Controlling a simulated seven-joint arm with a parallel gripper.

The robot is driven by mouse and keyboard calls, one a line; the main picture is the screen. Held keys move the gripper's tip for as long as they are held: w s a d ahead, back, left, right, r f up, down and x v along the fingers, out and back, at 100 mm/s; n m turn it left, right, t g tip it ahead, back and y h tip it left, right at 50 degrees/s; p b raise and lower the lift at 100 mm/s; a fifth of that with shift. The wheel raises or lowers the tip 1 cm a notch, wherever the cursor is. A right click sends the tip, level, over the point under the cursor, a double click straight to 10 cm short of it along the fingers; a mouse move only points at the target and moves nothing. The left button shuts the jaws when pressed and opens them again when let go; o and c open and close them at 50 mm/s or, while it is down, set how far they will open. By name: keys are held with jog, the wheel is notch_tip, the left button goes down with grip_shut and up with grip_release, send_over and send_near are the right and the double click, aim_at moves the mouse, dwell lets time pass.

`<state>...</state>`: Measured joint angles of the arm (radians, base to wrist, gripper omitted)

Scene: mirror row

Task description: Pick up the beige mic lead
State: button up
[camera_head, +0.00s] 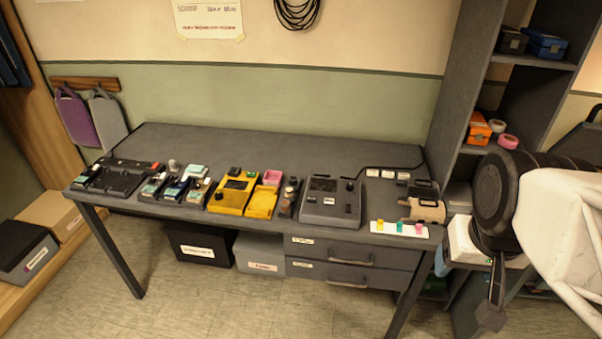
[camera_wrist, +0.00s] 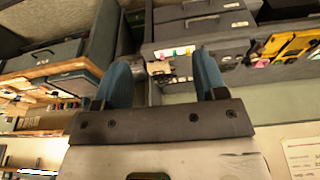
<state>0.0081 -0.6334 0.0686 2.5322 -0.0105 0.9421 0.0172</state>
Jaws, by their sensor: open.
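A beige item (camera_head: 425,210), which looks like the beige mic lead, lies at the right end of the grey desk, beside a dark item. It is too small for me to make out a cable or plug. In the wrist view a small beige thing (camera_wrist: 158,68) shows far off between the fingers and may be the same item. My gripper (camera_wrist: 162,62) is open, with two blue-grey fingers apart and nothing between them. In the head view my gripper (camera_head: 491,315) hangs right of the desk, in front of the shelf and well apart from the beige item.
The grey desk (camera_head: 290,143) holds a white card (camera_head: 399,229) with coloured pieces near the beige item, a grey console (camera_head: 331,201), yellow units (camera_head: 232,194) and several small devices in a row. A shelf unit (camera_head: 462,90) stands close on the right. The desk's back strip is mostly clear.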

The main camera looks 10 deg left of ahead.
jog(key=w+a+r+n, duration=0.1)
jog(key=w+a+n, duration=0.15)
jog(key=w, duration=0.45)
jog(key=w+a+n, duration=0.2)
jog(key=w+a, duration=0.1)
jog(key=w, duration=0.4)
jog(key=n+g, duration=0.3)
jog(key=n, duration=1.1)
send_over(289, 189)
jog(key=shift+m, duration=0.25)
jog(key=f, duration=2.1)
jog(key=shift+s+d+f, duration=0.15)
jog(key=shift+s+f, duration=0.05)
jog(key=shift+f, duration=0.15)
jog(key=shift+w+a+f, duration=0.1)
jog(key=shift+a+f, duration=0.1)
jog(key=shift+f, duration=0.05)
jog(key=shift+f, duration=0.1)
jog(key=shift+f, duration=1.15)
